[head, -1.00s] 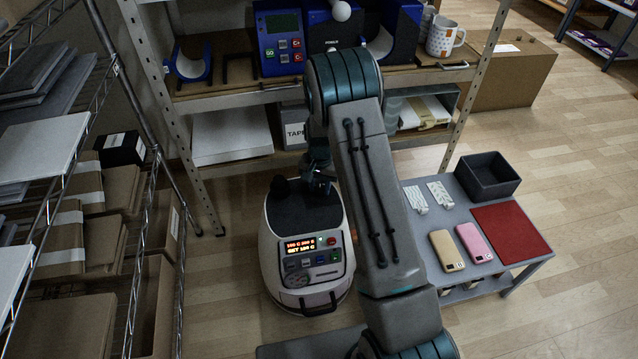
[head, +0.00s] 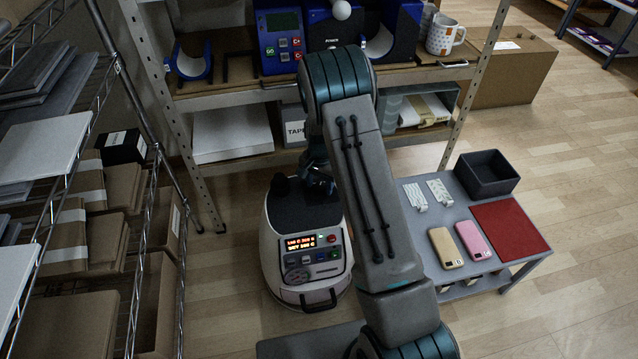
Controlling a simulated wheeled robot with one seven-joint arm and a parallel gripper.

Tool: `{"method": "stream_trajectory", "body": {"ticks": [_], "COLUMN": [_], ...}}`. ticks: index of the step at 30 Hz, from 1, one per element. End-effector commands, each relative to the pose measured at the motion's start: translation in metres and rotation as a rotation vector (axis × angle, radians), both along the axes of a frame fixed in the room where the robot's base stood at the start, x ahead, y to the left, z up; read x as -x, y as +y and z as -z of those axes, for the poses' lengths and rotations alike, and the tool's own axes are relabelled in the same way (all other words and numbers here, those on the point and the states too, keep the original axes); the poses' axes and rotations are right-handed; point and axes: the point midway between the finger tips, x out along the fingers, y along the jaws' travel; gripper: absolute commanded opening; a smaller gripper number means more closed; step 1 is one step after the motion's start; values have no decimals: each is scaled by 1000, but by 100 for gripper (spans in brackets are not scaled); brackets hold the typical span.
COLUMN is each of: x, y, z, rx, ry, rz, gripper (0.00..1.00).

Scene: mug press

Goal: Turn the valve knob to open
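A white and dark floor machine (head: 273,262) stands below the shelf, with a lit orange display, several coloured buttons and a round dial-like part (head: 297,277) on its front. On its dark top, a small black upright part (head: 280,187) shows at the left; I cannot tell whether this is the valve knob. My gripper (head: 318,184) is over the back right of the machine's top, right of that black part. It is small, dark and partly covered by my arm, so its fingers and any contact are unclear.
A metal shelf holds a blue press (head: 345,35), a control box (head: 281,42) and patterned mugs (head: 445,36). A low grey table (head: 452,205) at right carries phone cases, a red mat (head: 510,228) and a black bin (head: 487,174). A wire rack with boxes is at left.

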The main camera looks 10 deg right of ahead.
Motion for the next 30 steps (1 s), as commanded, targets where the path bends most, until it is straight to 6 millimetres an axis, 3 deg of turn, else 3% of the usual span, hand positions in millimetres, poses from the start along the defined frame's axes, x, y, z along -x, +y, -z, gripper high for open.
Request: {"method": "stream_trajectory", "body": {"ticks": [11,14,24,30], "x": [0,-1,-1,0], "y": [0,0,0,0], "z": [-6,-20,-97,-127], "rx": [1,1,1,0], "ry": [-1,-2,-4,-1], "rz": [-2,-2,-3,-1], "gripper": [54,54,54,54]}}
